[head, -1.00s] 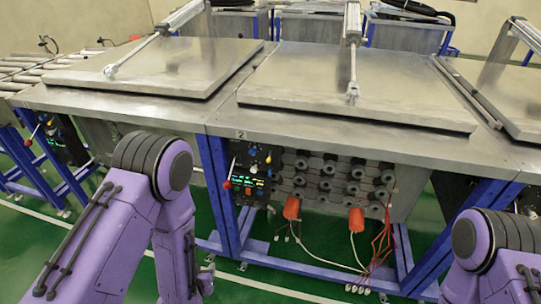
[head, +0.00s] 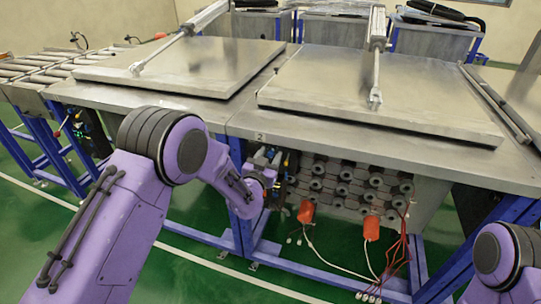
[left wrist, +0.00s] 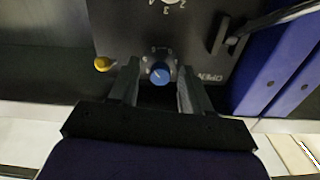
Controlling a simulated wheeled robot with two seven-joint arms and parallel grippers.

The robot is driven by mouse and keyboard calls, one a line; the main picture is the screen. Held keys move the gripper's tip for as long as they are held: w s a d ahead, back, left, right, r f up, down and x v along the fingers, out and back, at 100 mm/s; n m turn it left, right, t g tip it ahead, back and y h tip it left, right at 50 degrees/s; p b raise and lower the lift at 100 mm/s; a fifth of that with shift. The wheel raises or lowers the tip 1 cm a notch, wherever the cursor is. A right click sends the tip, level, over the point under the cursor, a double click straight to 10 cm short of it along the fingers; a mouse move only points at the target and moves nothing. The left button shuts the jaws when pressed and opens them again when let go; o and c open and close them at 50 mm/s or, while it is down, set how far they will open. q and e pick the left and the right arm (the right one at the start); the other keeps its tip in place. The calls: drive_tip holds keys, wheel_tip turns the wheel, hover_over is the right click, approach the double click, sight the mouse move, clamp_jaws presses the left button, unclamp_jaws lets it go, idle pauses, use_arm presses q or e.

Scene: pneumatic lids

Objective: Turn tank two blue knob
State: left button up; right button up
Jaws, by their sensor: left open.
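The blue knob (left wrist: 160,74) shows in the left wrist view on a dark control panel (left wrist: 185,38), with small markings around it. My left gripper (left wrist: 159,68) is open, one finger on each side of the knob. I cannot tell whether the fingers touch it. In the head view my left gripper (head: 270,156) is at the panel under the tank marked "2", and my arm hides most of that panel. Tank two's flat metal lid (head: 375,92) lies closed. My right gripper is not in view.
A yellow knob (left wrist: 102,64) and a black lever (left wrist: 232,38) sit near the blue knob. A blue frame post (left wrist: 270,65) stands beside the panel. Orange plugs (head: 306,211) with cables hang right of my left gripper. The green floor in front is clear.

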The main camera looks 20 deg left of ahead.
use_arm(q)
drive_tip(key=shift+w, duration=0.1)
clamp_jaws()
drive_tip(key=shift+d, duration=0.15)
